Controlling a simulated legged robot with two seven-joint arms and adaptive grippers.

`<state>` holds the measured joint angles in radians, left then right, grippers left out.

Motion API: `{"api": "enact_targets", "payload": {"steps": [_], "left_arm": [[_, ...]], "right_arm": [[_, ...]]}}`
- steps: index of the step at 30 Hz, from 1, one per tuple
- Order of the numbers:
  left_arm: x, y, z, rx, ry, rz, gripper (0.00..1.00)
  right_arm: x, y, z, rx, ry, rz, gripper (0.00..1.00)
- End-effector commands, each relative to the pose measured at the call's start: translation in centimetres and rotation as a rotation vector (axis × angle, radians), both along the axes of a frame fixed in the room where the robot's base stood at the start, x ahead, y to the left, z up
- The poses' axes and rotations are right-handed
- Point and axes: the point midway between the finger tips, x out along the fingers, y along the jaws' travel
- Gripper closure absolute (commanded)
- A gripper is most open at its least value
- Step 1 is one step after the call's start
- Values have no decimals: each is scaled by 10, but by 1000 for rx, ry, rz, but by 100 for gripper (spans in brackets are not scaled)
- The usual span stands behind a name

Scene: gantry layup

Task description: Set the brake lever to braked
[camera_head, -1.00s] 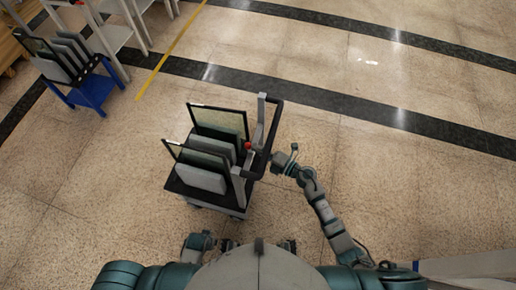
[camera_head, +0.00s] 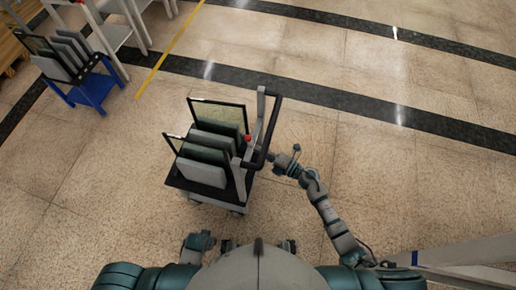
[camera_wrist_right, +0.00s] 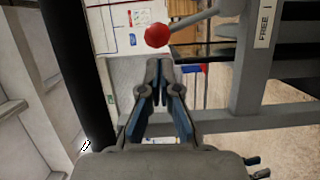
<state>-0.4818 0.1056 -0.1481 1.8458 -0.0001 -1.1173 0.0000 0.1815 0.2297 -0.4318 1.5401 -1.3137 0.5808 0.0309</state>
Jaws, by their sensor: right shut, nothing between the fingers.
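The brake lever is a grey rod (camera_wrist_right: 195,20) with a red knob (camera_wrist_right: 157,35) in the right wrist view. The rod runs from the knob up and right toward a grey post bearing a "FREE" label (camera_wrist_right: 264,27). In the head view the red knob (camera_head: 248,138) shows on the cart's handle side. My right gripper (camera_head: 270,157) is beside the cart's dark handle. In the wrist view its fingers (camera_wrist_right: 158,68) are shut and empty, their tips just below the knob in the picture; contact cannot be told. A part of my left arm (camera_head: 198,242) shows low in the head view; its fingers are unclear.
The cart (camera_head: 212,196) carries several upright panels. Its dark handle (camera_head: 276,120) stands close to my right gripper, a dark bar (camera_wrist_right: 75,80) at left in the wrist view. A blue rack (camera_head: 95,92) and white shelving stand upper left. The floor at right is largely clear.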

Motion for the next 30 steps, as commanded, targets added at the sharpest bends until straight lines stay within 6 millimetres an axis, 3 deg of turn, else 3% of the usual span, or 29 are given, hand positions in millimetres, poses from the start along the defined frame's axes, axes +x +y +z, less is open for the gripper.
{"api": "enact_targets", "payload": {"steps": [18,30], "left_arm": [[1,1,2,2,0,0,65],[-1,1,4,1,2,1,65]], "right_arm": [[-48,-77,-8,-1,3,0,100],[-53,-85,-7,1,1,0,100]]}}
